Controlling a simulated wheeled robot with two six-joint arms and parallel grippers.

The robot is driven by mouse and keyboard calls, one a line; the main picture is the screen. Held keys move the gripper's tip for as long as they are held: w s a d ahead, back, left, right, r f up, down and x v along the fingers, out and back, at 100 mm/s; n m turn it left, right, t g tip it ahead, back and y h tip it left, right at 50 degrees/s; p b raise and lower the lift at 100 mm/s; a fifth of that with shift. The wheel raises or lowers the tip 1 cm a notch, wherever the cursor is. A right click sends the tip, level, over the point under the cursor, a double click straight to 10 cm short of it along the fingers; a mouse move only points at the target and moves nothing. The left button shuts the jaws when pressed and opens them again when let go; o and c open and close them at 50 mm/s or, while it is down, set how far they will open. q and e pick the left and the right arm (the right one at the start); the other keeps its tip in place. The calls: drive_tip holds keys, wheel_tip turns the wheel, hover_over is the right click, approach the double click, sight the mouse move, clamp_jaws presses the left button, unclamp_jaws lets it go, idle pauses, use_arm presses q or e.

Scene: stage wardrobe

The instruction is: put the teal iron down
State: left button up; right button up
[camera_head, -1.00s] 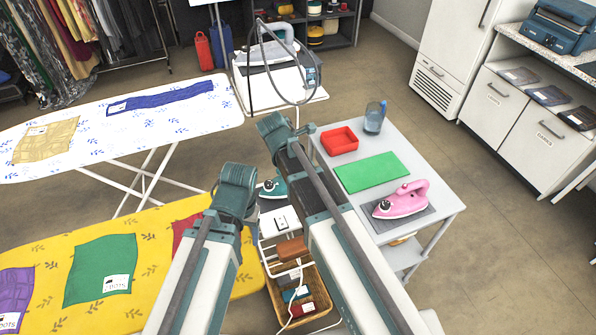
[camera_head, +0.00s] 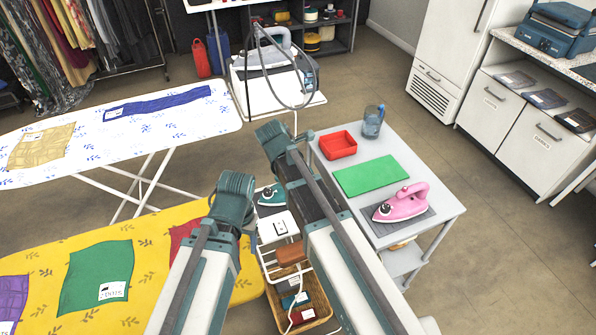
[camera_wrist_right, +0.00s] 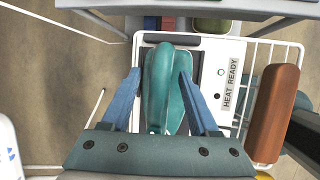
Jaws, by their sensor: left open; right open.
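The teal iron (camera_head: 271,196) shows between my two arms in the head view, at the far end of a white plate. In the right wrist view the teal iron (camera_wrist_right: 164,85) lies on a white stand (camera_wrist_right: 225,55) marked "HEAT READY". My right gripper (camera_wrist_right: 160,76) is open, with one blue finger on each side of the iron; small gaps show beside it. In the head view my right gripper is hidden behind its arm. My left arm's teal end (camera_head: 234,195) is over the yellow board's right edge. The left gripper is open; its fingertips are hard to make out.
A wire rack with a brown handle (camera_wrist_right: 274,115) stands beside the iron. The grey table (camera_head: 440,205) to the right bears a pink iron (camera_head: 403,203), a green mat (camera_head: 370,176), a red tray (camera_head: 338,146) and a blue jug (camera_head: 373,122). A yellow ironing board (camera_head: 150,240) is on the left.

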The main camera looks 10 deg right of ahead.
use_arm(q)
drive_tip(key=shift+r, duration=0.15)
use_arm(e)
drive_tip(key=shift+r, duration=0.2)
drive_tip(key=shift+s+a+r+p, duration=0.1)
drive_tip(key=shift+a+r+p, duration=0.05)
drive_tip(key=shift+r+p, duration=0.5)
use_arm(q)
wheel_tip(320, 180, up, 11)
drive_tip(key=p, duration=1)
use_arm(e)
drive_tip(key=v, duration=1)
drive_tip(key=shift+a+r, duration=0.2)
drive_tip(key=shift+r, duration=0.05)
drive_tip(key=shift+s, duration=0.1)
